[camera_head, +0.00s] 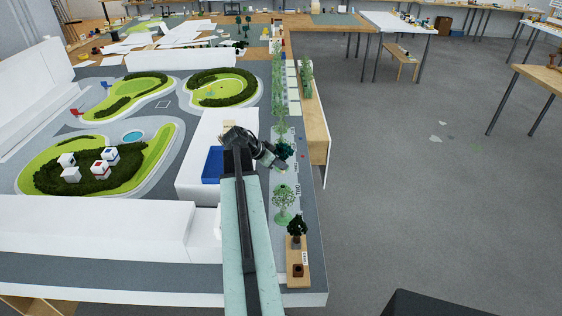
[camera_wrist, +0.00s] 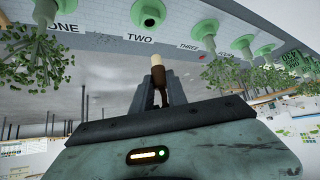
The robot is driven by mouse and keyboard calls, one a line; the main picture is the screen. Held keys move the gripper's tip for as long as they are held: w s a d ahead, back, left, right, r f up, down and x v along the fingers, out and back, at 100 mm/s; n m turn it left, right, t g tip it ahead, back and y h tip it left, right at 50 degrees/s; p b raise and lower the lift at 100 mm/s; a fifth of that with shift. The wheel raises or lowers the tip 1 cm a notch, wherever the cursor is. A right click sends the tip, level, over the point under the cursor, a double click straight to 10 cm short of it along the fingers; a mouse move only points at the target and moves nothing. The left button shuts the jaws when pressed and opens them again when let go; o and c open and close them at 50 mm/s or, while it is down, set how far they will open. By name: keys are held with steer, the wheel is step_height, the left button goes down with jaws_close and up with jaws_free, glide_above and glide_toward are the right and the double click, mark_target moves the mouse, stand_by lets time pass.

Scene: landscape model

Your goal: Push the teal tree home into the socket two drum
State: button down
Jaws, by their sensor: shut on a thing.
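My gripper (camera_head: 270,158) reaches over the right-hand strip of the model. In the wrist view my gripper (camera_wrist: 158,92) is shut on the brown trunk of the teal tree (camera_wrist: 156,76). The trunk's pale end points toward the green drum marked TWO (camera_wrist: 148,14). A gap shows in the picture between that end and the drum. In the head view a dark blue-green crown, likely the teal tree (camera_head: 284,151), is beside the gripper. The wrist view does not show the crown. Drum two is hard to make out in the head view.
Drum one (camera_wrist: 40,20) bears a leafy tree. Drum three (camera_wrist: 205,30) and another drum (camera_wrist: 264,48) stand along the row, with trees close by. A wooden holder (camera_head: 298,282) with a dark tree (camera_head: 297,228) is at the front right.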

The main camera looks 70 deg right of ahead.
step_height(320, 180, down, 6)
steer(key=b, duration=0.5)
steer(key=shift+r+b, duration=0.15)
steer(key=shift+b, duration=0.25)
steer(key=shift+f+b, duration=0.9)
stand_by(0.8)
steer(key=c, duration=1.2)
jaws_free()
steer(key=shift+c, duration=0.2)
steer(key=shift+r, duration=0.1)
steer(key=p+v, duration=0.5)
steer(key=v, duration=0.2)
steer(key=shift+w+a+r+p, duration=0.2)
steer(key=shift+r+p, duration=0.05)
steer(key=shift+p, duration=0.15)
